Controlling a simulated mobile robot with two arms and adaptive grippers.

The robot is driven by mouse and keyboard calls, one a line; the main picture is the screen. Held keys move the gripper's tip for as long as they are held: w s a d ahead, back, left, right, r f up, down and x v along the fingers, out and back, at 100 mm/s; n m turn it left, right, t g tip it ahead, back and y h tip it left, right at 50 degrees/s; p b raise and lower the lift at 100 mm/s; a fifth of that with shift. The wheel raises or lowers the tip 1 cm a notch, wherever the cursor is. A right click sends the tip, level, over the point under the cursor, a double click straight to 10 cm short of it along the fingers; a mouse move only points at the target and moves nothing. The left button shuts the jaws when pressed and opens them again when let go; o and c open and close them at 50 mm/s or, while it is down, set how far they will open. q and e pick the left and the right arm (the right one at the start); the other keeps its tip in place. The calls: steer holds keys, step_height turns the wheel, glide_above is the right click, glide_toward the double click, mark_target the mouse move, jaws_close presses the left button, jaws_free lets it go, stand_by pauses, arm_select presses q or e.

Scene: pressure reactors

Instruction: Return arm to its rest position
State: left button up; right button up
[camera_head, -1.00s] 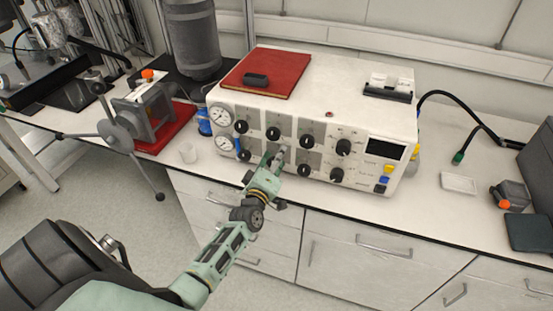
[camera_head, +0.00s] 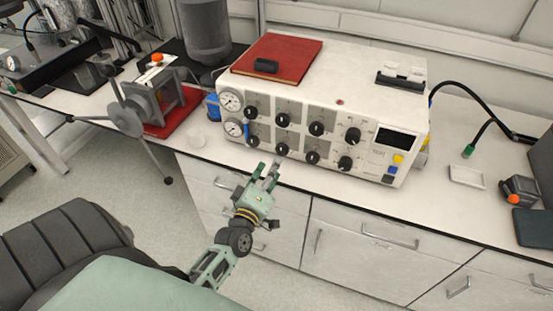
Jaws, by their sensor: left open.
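My left arm comes in from the lower left. Its gripper (camera_head: 266,170) is open and empty, with green-grey fingers pointing up toward the front of a white control unit (camera_head: 365,110). The fingertips are in front of and below the lower row of black knobs and appear apart from them. The unit has two round gauges at its left, two rows of black knobs and a dark display at its right. My right gripper is not in view.
A red book (camera_head: 285,58) with a black object on it lies on the unit. A shallow white tray (camera_head: 466,176) is at right. White drawers (camera_head: 350,235) lie below the bench.

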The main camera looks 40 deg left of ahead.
arm_select(q)
steer(key=shift+s+d, duration=0.1)
steer(key=shift+s, duration=0.25)
stand_by(0.3)
steer(key=s+d+f+m+g+h+b, duration=0.1)
steer(key=s+d+f+m+g, duration=0.2)
steer(key=f, duration=0.8)
steer(key=s+d+f+m+g+h+b, duration=0.1)
steer(key=s+d+f+m+g+h, duration=0.3)
steer(key=f, duration=0.6)
steer(key=s+d+f+m+y+b, duration=0.15)
steer(key=s+f, duration=0.35)
steer(key=f, duration=0.6)
steer(key=s+d+f+m+g, duration=0.1)
steer(key=s+f+m+g, duration=0.2)
steer(key=s+f, duration=0.3)
steer(key=s+d+f+m+g+b, duration=0.1)
steer(key=s+f+m+g, duration=0.2)
steer(key=s, duration=1.1)
steer(key=s+d+f+m+g, duration=0.1)
steer(key=s+f+m+g, duration=0.2)
steer(key=s+f, duration=0.7)
steer(key=shift+s+h+b, duration=0.35)
steer(key=shift+h+b, duration=0.05)
steer(key=shift+h, duration=0.05)
steer(key=shift+f, duration=0.1)
